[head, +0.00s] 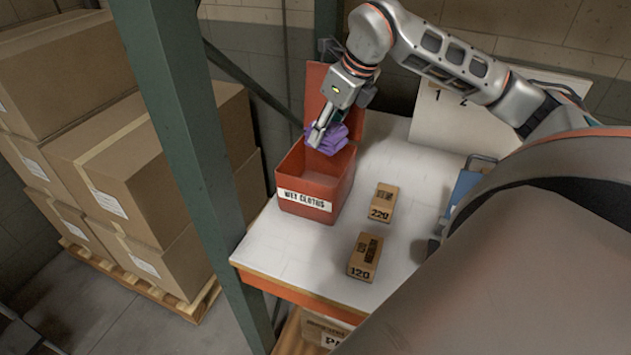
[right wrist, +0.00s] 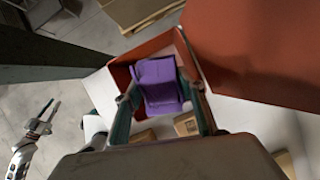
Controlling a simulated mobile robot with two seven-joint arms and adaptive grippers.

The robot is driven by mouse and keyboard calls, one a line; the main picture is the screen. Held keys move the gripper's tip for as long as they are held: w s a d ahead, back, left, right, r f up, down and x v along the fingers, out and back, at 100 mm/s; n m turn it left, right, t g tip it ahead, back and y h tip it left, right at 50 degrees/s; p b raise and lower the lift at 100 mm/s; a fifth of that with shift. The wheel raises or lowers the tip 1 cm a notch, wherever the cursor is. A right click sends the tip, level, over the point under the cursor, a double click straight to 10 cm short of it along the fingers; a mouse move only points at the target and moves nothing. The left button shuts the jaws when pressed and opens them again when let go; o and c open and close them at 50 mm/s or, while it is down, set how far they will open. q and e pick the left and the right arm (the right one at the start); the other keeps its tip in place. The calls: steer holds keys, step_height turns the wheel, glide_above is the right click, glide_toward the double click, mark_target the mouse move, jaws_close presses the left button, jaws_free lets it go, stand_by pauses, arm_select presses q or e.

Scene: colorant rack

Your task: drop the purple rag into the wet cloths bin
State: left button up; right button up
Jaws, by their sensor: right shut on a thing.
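The purple rag (head: 329,138) is a folded bundle between the fingers of my right gripper (head: 318,132), which is shut on it. In the right wrist view the rag (right wrist: 159,85) hangs between both fingers, over the bin opening. The red wet cloths bin (head: 305,207) stands on the shelf with its lid raised at the back and its label facing front. In the head view the rag is above the bin's back right part. My left gripper (right wrist: 47,112) shows small at the left of the right wrist view, its fingers apart and empty.
Cardboard boxes marked 220 (head: 383,203) and 120 (head: 365,257) lie on the white shelf (head: 300,255) right of the bin. A green rack post (head: 190,140) stands left of the bin. Large cartons (head: 130,180) are stacked on a pallet further left.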

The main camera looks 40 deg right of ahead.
arm_select(q)
steer(key=shift+w+d, duration=0.15)
arm_select(e)
steer(key=o, duration=1.2)
arm_select(q)
steer(key=shift+w+r, duration=0.15)
arm_select(e)
steer(key=shift+o, duration=0.2)
steer(key=shift+r, duration=0.15)
steer(key=v, duration=1.1)
steer(key=shift+r, duration=0.25)
steer(key=shift+s, duration=0.15)
